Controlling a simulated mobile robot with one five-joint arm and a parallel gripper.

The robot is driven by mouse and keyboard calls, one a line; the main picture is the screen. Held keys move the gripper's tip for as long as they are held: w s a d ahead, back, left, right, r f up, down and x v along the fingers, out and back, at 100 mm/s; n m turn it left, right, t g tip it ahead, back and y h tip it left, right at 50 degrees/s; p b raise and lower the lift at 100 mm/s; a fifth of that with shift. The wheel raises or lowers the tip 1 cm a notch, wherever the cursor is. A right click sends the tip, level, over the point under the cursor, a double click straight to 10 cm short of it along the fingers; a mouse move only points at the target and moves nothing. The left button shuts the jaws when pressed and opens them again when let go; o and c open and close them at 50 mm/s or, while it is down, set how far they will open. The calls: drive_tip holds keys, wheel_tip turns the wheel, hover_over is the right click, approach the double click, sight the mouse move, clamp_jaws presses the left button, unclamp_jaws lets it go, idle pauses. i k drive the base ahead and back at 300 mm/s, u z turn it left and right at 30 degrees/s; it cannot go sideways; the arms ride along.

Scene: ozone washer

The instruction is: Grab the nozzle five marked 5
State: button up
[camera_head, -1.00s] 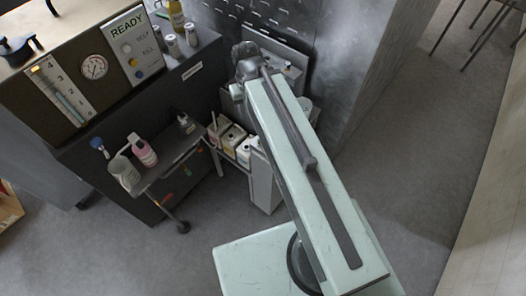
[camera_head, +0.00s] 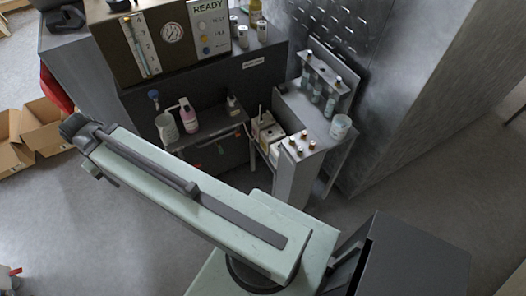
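No mark 5 is readable in this view, so I cannot tell which piece is nozzle five. A small upright rack (camera_head: 325,68) at the back right holds several grey-green, tube-like pieces (camera_head: 317,90) with brass-coloured parts at its top. Several short brass-tipped pieces (camera_head: 298,146) stand on the near end of the grey bench below it. My pale green arm reaches to the left. My gripper (camera_head: 72,128) is at its far left end, over the floor and well away from the rack; its fingers are too small and dark to read.
The brown washer panel (camera_head: 165,40) with a gauge and a READY plate is at the upper left. A side shelf (camera_head: 210,130) holds a pink bottle (camera_head: 188,115) and a beaker (camera_head: 167,128).

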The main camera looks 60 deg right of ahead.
sight(300, 150)
drive_tip(key=u, duration=0.9)
drive_tip(key=k, duration=1.35)
drive_tip(key=u, duration=0.8)
